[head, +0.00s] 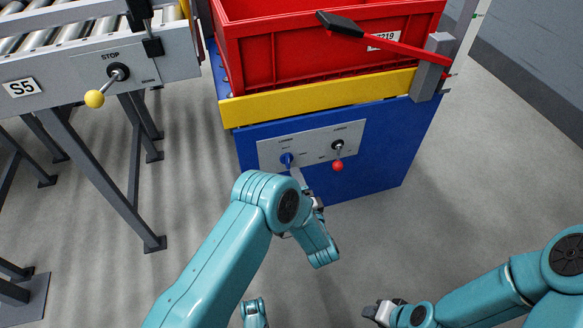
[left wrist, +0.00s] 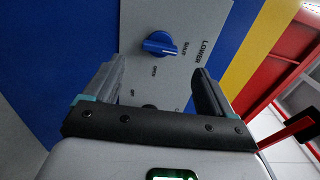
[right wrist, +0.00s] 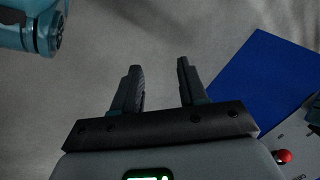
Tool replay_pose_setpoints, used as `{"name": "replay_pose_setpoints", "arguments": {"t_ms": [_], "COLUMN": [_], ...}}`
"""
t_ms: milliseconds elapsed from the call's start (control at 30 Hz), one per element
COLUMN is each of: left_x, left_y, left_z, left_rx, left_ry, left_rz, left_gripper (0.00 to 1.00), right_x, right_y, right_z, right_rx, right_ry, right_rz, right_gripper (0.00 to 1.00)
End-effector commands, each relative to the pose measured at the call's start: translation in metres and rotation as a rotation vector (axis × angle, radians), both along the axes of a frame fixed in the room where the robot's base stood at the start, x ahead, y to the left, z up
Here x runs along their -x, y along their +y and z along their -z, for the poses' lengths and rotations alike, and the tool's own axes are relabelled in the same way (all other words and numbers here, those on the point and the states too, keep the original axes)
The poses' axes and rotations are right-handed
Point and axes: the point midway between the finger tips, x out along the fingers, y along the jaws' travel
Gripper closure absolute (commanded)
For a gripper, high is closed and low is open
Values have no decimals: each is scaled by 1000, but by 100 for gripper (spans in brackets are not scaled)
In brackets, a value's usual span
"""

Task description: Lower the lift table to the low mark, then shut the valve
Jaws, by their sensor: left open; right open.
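The lift table (head: 320,165) has a blue body and a yellow edge (head: 320,97). Its grey front panel (head: 315,142) carries a blue valve knob (head: 287,159), also in the left wrist view (left wrist: 160,43), labelled LOWER, with SHUT and OPEN printed beside it. Which word it points to is hard to tell. A red-balled lever (head: 338,166) sits right of it. My left gripper (head: 298,176) is open before the panel, apart from the knob; my arm partly hides it. My right gripper (head: 368,312) is open and empty over the floor. No low mark is readable.
A red crate (head: 300,58) stands on the table. A red arm with a black end (head: 385,42) crosses its right side. A roller conveyor (head: 60,60) with a yellow-balled STOP lever (head: 95,98) stands left. The floor (head: 500,160) at right is clear.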

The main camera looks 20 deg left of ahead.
Motion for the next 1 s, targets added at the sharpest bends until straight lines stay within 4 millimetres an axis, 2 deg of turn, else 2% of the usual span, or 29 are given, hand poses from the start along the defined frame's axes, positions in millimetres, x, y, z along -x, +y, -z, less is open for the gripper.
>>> {"name": "replay_pose_setpoints", "arguments": {"t_ms": [33,200,400,600,1000], "left_x": [12,47,73,81,80], "left_y": [-10,-33,-50,-54,-54], "left_z": [-5,-3,-1,0,0], "left_rx": [-2,-2,0,-1,1], "left_ry": [4,2,1,-1,-1], "left_rz": [6,6,3,0,0], "left_gripper": [15,15,15,15,15], "right_x": [4,13,20,22,22], "right_y": [1,3,4,4,4], "right_z": [-10,-21,-28,-29,-29], "right_rx": [-3,-8,-12,-14,-14], "right_ry": [11,45,66,74,74], "right_rz": [-1,-6,-8,-9,-9], "right_gripper": [57,57,57,57,57]}}
